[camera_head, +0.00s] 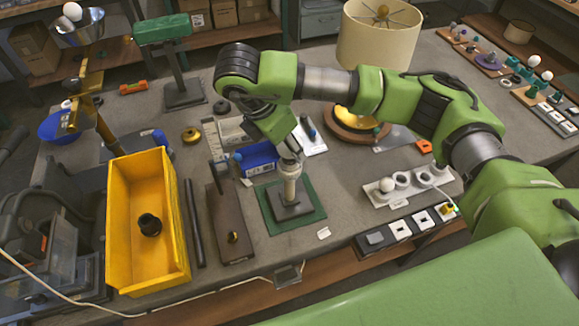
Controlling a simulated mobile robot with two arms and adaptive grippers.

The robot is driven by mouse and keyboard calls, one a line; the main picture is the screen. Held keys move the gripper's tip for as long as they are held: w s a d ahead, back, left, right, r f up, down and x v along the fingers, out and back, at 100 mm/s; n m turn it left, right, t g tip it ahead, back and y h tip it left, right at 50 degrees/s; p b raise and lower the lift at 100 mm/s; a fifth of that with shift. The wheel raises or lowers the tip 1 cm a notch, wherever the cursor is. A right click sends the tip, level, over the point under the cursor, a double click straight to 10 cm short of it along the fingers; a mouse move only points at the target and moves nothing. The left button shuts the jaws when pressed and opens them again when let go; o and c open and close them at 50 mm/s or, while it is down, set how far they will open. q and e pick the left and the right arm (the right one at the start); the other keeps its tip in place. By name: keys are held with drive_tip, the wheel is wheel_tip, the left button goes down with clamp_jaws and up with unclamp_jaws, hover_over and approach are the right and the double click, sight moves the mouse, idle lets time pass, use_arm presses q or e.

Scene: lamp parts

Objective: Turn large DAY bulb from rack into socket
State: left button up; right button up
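My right arm reaches in from the right, and its gripper (290,157) points down over a pale upright socket post (291,188). The post stands on a dark square base (289,206) on a green mat (311,221). A pale piece shows at the fingertips, at the top of the post. I cannot tell whether it is the large DAY bulb, or whether the fingers are closed on it. A white rack (409,192) at the right front has round holders and one white bulb (387,184) at its left end. My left gripper is not in view.
A yellow bin (178,263) holding a black part (149,224) stands at the left. A blue bin (257,157) is close behind the post. A cream lampshade (371,43) stands at the back. A switch strip (400,229) lies along the front edge.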

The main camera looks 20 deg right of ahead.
drive_tip(key=shift+m+g+p, duration=0.4)
drive_tip(key=shift+m+p, duration=0.25)
drive_tip(key=shift+m, duration=0.35)
drive_tip(key=o, duration=1)
drive_tip(key=shift+r, duration=0.1)
drive_tip(key=v, duration=1.1)
drive_tip(key=shift+s+a+r, duration=0.1)
drive_tip(key=shift+a+r, duration=0.2)
